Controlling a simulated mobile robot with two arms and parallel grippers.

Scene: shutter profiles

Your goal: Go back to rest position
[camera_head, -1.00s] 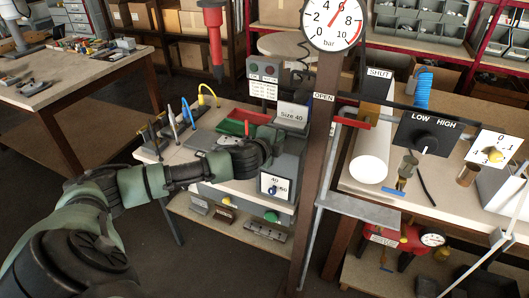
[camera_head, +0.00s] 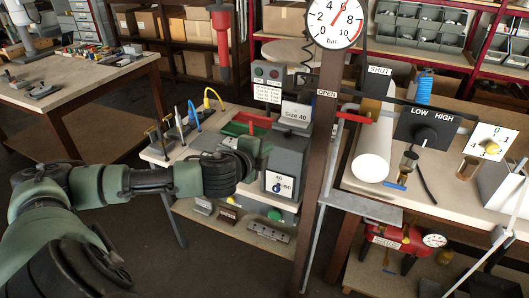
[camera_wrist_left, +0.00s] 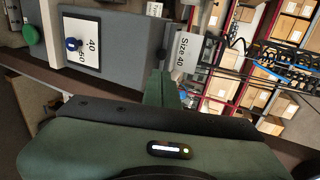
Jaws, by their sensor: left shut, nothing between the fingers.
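My left arm comes in from the left in the head view. Whether the fingers touch the box cannot be told. My right gripper is not in view.
A brown post (camera_head: 323,150) with a pressure gauge (camera_head: 337,20) stands right of the hand. A red tool (camera_head: 220,45) hangs above the bench. Upright tools with colored loops (camera_head: 207,100) stand at the bench's left. Open floor (camera_head: 130,225) lies between the tables.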

